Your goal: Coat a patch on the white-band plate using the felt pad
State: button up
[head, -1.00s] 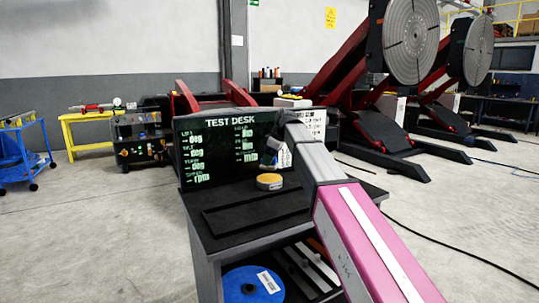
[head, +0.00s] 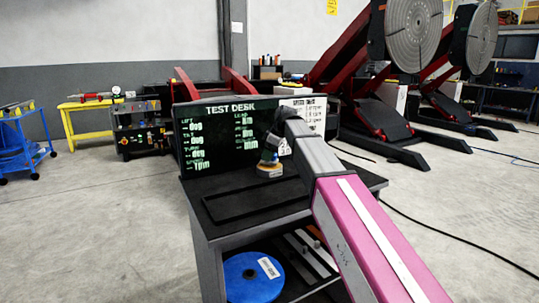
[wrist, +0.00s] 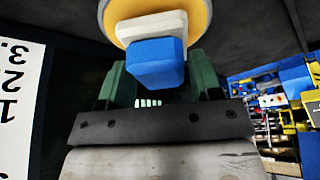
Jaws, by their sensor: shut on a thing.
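The felt pad (head: 269,171) is a yellow-edged disc at the top of the test desk, below my gripper (head: 268,158). In the wrist view the pad (wrist: 200,20) shows a yellow rim, a white block and a blue grip (wrist: 156,63). The green fingers of my gripper (wrist: 155,85) are shut on that blue grip. I cannot tell whether the pad touches the desk top. Large grey round plates (head: 412,35) stand on red positioners at the back right; I see no white band on them. The pad's felt face is hidden.
The test desk (head: 345,189) carries a dark screen (head: 210,145) and a white notice (head: 312,112) behind the pad. A blue disc (head: 254,278) lies on its lower shelf. A yellow table (head: 75,107) and blue cart (head: 22,150) stand left. Cables cross the open floor at right.

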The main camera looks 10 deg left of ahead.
jog(key=shift+f, duration=0.55)
dwell(1.5)
jog(key=shift+r, duration=0.1)
jog(key=shift+r, duration=3.45)
